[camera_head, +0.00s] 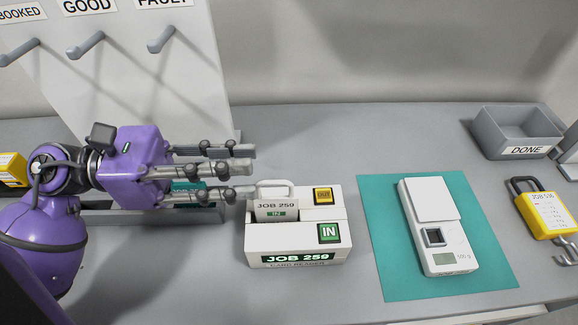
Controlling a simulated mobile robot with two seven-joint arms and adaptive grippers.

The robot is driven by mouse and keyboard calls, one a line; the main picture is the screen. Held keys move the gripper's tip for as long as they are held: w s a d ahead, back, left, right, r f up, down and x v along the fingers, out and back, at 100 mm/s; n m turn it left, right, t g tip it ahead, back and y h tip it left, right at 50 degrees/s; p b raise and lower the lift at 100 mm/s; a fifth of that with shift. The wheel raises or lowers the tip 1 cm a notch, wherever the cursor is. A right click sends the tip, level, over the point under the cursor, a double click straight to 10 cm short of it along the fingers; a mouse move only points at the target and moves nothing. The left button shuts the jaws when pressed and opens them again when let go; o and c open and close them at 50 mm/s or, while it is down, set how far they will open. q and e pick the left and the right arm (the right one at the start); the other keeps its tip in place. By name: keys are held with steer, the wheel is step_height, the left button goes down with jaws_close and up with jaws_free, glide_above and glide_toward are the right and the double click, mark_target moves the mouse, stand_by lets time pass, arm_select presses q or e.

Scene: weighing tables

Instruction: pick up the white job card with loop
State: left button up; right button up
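The white job card with loop (275,207) stands in the slot of the white card reader (295,242). Its face reads JOB 259 with a green IN mark, and its white loop handle (275,183) sticks up at the top. My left gripper (252,175) reaches in from the left with its fingers pointing right. Its fingers are apart with nothing between them. The fingertips are just left of the loop in the picture; I cannot tell whether they touch it. My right gripper is not in view.
The reader has a yellow OUT button (323,195) and a green IN button (329,232). A white scale (451,245) stands on a teal mat (386,215). A grey DONE bin (488,140) and a yellow padlock-like item (547,212) are right. A hook board (140,85) stands behind my arm.

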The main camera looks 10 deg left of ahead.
arm_select(q)
glide_toward(289, 199)
steer(key=d, duration=0.2)
steer(key=shift+w+d+f, duration=0.25)
steer(key=shift+w+d, duration=0.15)
steer(key=shift+w, duration=0.15)
steer(key=p+x, duration=0.2)
steer(key=x, duration=0.4)
steer(key=shift+r, duration=0.2)
steer(key=shift+w+d, duration=0.2)
steer(key=shift+d, duration=0.2)
steer(key=shift+d+f, duration=0.15)
steer(key=shift+c, duration=0.8)
steer(key=c, duration=0.5)
jaws_close()
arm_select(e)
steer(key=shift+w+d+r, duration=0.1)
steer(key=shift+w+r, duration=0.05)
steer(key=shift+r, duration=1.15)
